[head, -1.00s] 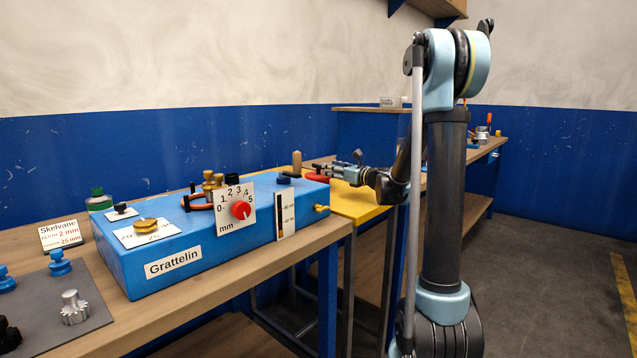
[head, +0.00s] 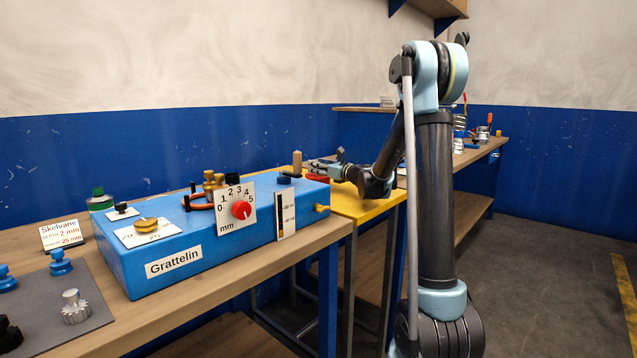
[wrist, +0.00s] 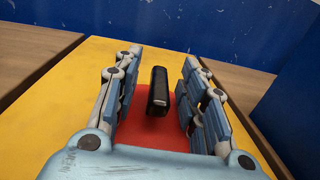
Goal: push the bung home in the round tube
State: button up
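My gripper (head: 313,168) reaches left over the yellow table; in the wrist view its fingers (wrist: 158,62) stand apart, open. I cannot tell whether this black piece is the bung. No round tube can be made out for certain.
The yellow table (head: 368,205) has bare room right of the red disc. The blue Grattelin box (head: 200,250), with a red knob (head: 241,209) and brass fittings, stands on the wooden bench at the left. A blue panel (wrist: 285,100) rises at the right of the wrist view.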

grip_shut()
notch_tip(320, 180, up, 10)
jog(key=shift+f, duration=0.1)
dwell(0.6)
